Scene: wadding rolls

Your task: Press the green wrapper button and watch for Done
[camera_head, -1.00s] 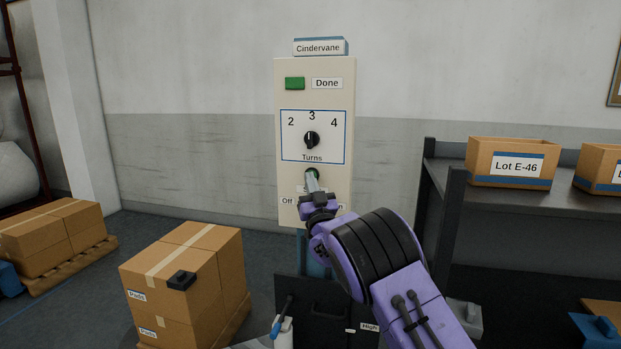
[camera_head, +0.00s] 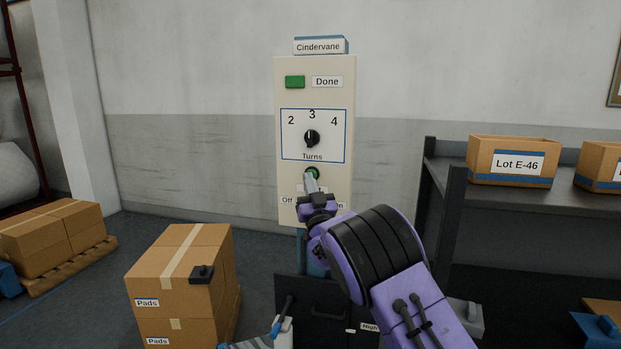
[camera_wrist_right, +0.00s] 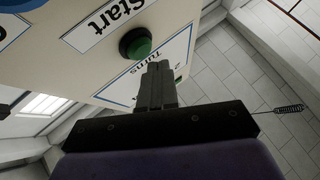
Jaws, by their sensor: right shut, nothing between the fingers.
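The cream control panel (camera_head: 287,120) stands upright, headed Cindervane. Near its top is a green rectangular lamp (camera_head: 295,82) beside the label Done (camera_head: 327,82). A black Turns knob (camera_head: 312,138) sits among the numbers 2, 3 and 4. In the right wrist view, the green button (camera_wrist_right: 136,43) in a dark collar shows by the word Start. My shut, empty right gripper (camera_wrist_right: 157,68) has its tips very near it; I cannot tell whether they touch. My left gripper is out of view.
A stack of Pads cartons (camera_head: 165,285) stands at front left with a small black piece (camera_head: 202,273) on it. More cartons (camera_head: 60,235) sit on a pallet at far left. A dark shelf (camera_head: 570,202) at right holds the Lot E-46 carton (camera_head: 510,162).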

